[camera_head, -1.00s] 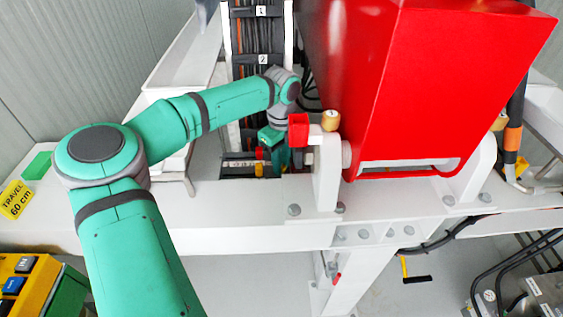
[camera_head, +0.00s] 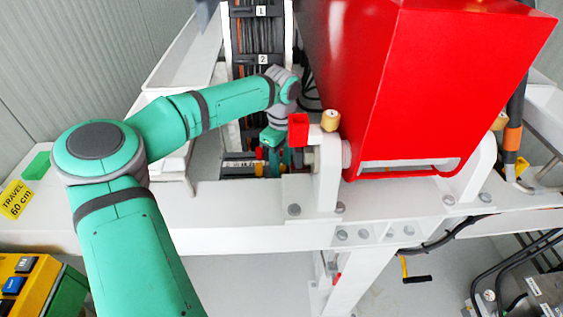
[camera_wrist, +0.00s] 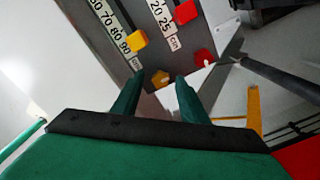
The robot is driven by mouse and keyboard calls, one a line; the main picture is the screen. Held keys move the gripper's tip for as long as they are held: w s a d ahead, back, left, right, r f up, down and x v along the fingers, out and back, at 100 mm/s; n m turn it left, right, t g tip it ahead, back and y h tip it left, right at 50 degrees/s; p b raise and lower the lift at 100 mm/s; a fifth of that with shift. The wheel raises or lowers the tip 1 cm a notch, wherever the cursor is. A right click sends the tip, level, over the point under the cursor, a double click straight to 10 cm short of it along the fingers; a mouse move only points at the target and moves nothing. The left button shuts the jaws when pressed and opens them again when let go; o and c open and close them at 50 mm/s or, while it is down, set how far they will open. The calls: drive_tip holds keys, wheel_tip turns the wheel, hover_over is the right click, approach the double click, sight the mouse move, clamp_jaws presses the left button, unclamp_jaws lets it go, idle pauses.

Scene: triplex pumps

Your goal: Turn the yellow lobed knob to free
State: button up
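The yellow lobed knob (camera_wrist: 160,78) shows in the wrist view between and just beyond the tips of my two green fingers, on a dark panel. Part of its outline is near the fingers, and I cannot tell whether they touch it. My gripper (camera_wrist: 157,82) is open, with a clear gap between the fingers. In the head view my gripper (camera_head: 273,160) reaches down beside the white frame, left of the red block. The knob cannot be made out clearly there.
The panel carries a yellow slider (camera_wrist: 137,40) and a red slider (camera_wrist: 185,12) on number scales. A red knob (camera_wrist: 203,57) sits right of the yellow one. A large red housing (camera_head: 430,80) and a red block (camera_head: 298,130) stand close to my wrist.

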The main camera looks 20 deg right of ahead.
sight(281, 166)
drive_tip(key=shift+r, duration=0.1)
wheel_tip(281, 166, up, 11)
drive_tip(key=shift+f, duration=0.2)
idle(0.4)
idle(0.3)
